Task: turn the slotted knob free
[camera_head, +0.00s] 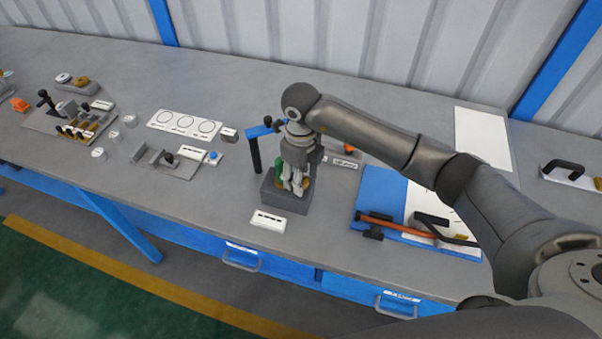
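My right arm comes in from the right, and its gripper (295,188) points down over a dark grey block (285,202) on the bench. The fingers are low at the top of the block, among small green (279,174) and brass-coloured (308,183) parts. I cannot make out the slotted knob; the gripper may be covering it. Whether the fingers are closed on anything is too small to tell. My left gripper is not in view.
A blue bracket with a black handle (255,155) stands just left of the gripper. A white label plate (268,221) lies in front of the block. A blue board (382,190) with tools lies to the right. Fixtures (170,165) stand to the left.

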